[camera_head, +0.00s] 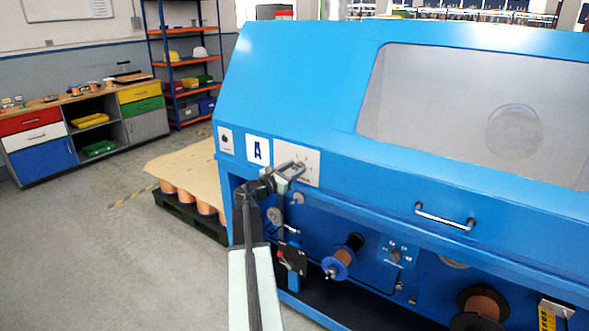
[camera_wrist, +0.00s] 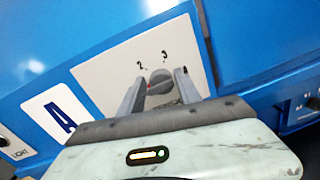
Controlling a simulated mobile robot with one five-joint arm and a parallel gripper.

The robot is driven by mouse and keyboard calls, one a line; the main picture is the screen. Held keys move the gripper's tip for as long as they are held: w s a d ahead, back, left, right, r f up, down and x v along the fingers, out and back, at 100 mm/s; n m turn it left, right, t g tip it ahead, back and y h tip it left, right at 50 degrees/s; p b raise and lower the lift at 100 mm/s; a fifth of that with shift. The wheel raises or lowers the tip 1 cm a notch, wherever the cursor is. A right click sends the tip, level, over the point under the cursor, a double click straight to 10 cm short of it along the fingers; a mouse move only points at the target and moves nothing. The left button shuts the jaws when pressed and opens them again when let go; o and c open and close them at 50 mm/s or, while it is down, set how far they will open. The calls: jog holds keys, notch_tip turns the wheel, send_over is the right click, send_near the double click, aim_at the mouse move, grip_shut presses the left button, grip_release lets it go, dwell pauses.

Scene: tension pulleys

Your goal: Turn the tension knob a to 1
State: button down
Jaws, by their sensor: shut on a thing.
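Tension knob a (camera_wrist: 160,76) is a round dark grey knob on a light grey plate (camera_wrist: 105,70). Digits 2 and 3 show above it; other markings are partly hidden by my fingers. A small red mark shows at the knob's left, near the left finger. My gripper (camera_wrist: 159,86) is shut on the knob, one finger on each side. In the head view my gripper (camera_head: 291,169) reaches the plate (camera_head: 312,170) on the blue machine, right of the letter A sign (camera_head: 258,150). The knob is hard to make out there.
A small light switch plate (camera_head: 226,141) is left of the A sign. Below my gripper are spools (camera_head: 341,262), levers and a black block with a red knob (camera_head: 291,257). A handle (camera_head: 445,217) sticks out at right. Floor at left is free before a pallet (camera_head: 190,205).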

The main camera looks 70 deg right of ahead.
jog(key=shift+s+a+f, duration=0.1)
jog(key=shift+s+f, duration=0.15)
jog(key=shift+f, duration=0.2)
jog(key=c, duration=1.2)
grip_release()
jog(key=shift+o, duration=1.2)
jog(key=v, duration=0.7)
jog(key=shift+w, duration=0.35)
